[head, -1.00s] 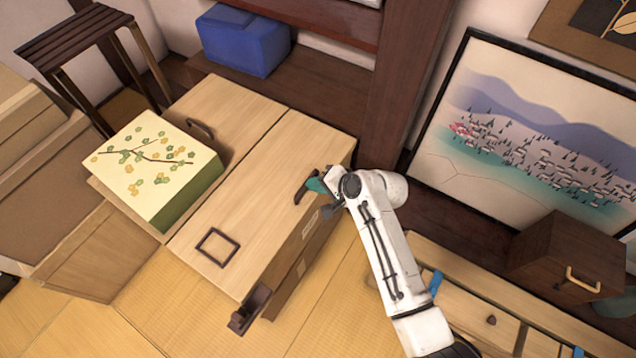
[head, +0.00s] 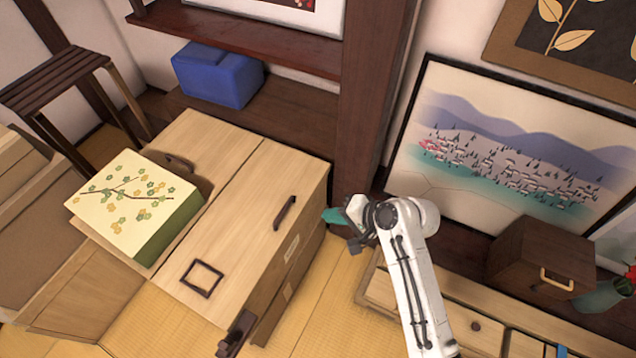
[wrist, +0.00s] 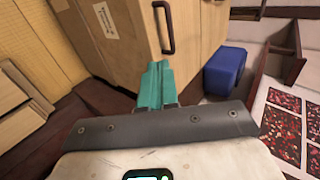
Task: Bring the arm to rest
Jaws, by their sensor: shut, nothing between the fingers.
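My gripper (head: 334,217) is at the end of my white arm, just right of the wooden chest (head: 245,215) in the head view. Its teal fingers are together and empty; they also show in the wrist view (wrist: 157,84). A small gap shows between the fingertips and the chest's side in the head view. The chest's dark handle (head: 285,212) lies left of the fingertips, and in the wrist view the handle (wrist: 165,27) is beyond them.
A flowered box (head: 135,200) sits on the chest's left part. A blue box (head: 217,75) stands on the shelf behind. A dark post (head: 370,95) and a landscape picture (head: 520,150) stand behind my arm. A brown drawer box (head: 540,258) is at right.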

